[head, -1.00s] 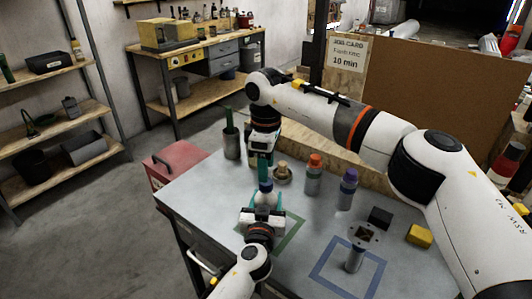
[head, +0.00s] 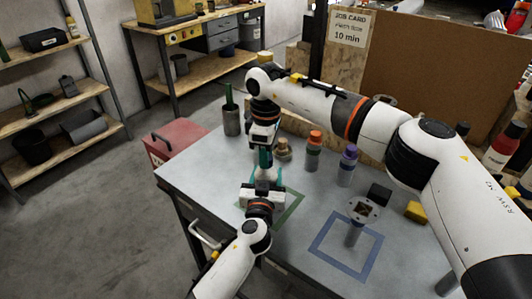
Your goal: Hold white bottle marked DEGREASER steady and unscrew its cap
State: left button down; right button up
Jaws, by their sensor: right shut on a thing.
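The white bottle (head: 265,175) stands upright on the grey table, at the green taped square. Its lettering is not readable. My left gripper (head: 265,178) reaches in from the front, with its teal fingers on either side of the bottle body, and looks shut on it. My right gripper (head: 265,160) points down from above, directly over the bottle. Its teal fingers are shut around the bottle's blue cap, which they mostly hide. I cannot tell whether the cap has turned.
A tan object (head: 284,150), an orange-capped bottle (head: 314,155) and a purple-capped bottle (head: 347,168) stand close behind and right. A flanged part (head: 363,210), black block (head: 379,193) and yellow block (head: 416,211) are at right.

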jog(key=n, duration=0.4)
jog(key=shift+n, duration=0.3)
jog(key=n, duration=1.1)
jog(key=shift+w+r, duration=0.1)
jog(key=n, duration=1.3)
jog(key=shift+n, duration=0.4)
jog(key=n, duration=0.6)
jog(key=shift+n, duration=0.3)
jog(key=n, duration=0.6)
jog(key=shift+n, duration=0.4)
jog(key=n, duration=0.6)
jog(key=shift+n, duration=0.4)
jog(key=n, duration=0.4)
jog(key=shift+n, duration=0.3)
jog(key=shift+r, duration=0.25)
jog(key=shift+r, duration=0.95)
